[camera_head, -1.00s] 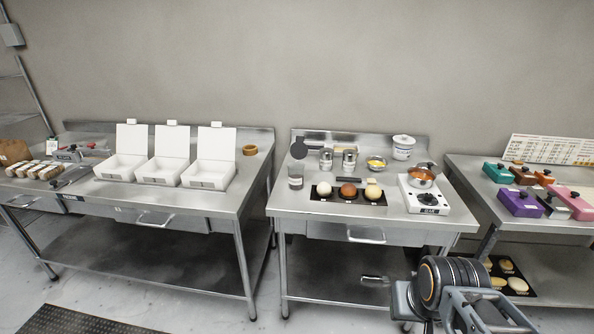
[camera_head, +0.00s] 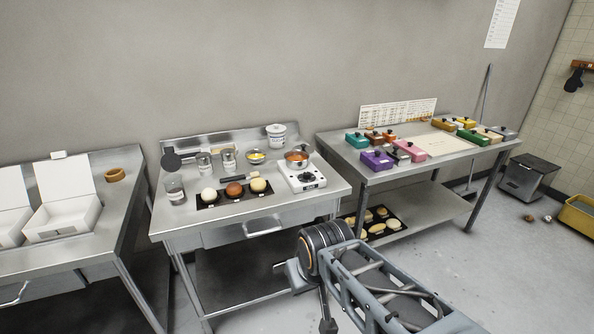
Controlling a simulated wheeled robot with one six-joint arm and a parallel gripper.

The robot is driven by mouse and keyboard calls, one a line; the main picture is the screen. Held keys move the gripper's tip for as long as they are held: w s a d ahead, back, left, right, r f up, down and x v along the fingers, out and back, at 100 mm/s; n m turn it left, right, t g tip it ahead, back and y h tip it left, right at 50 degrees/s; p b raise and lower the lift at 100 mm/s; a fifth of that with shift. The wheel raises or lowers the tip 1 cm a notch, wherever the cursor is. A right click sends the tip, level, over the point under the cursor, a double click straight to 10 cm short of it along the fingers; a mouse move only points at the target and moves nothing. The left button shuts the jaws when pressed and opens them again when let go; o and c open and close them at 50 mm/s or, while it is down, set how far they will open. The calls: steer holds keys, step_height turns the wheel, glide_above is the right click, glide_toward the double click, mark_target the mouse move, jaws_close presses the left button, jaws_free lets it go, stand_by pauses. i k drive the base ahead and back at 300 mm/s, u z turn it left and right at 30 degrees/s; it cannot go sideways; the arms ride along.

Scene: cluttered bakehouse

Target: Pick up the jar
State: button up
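A white lidded jar (camera_head: 276,135) with a small dark label stands upright at the back right of the middle steel table (camera_head: 225,216), behind the hot plate. A clear glass container (camera_head: 174,190) stands at that table's left front; I cannot tell whether it is also a jar. My arm reaches in from the bottom right, in front of the middle table and well short of the white jar. I cannot make out my gripper's fingers or whether they are open.
A copper pot (camera_head: 297,158) sits on the white hot plate (camera_head: 303,178). Metal canisters (camera_head: 228,160), a yellow-filled bowl (camera_head: 256,157) and a black tray (camera_head: 207,205) with three balls crowd the tabletop. The right table (camera_head: 367,182) holds coloured boxes.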

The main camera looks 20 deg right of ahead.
mark_target(176, 190)
steer(key=k, duration=0.4)
steer(key=u, duration=1.25)
steer(key=i, duration=1.65)
steer(key=z, duration=0.4)
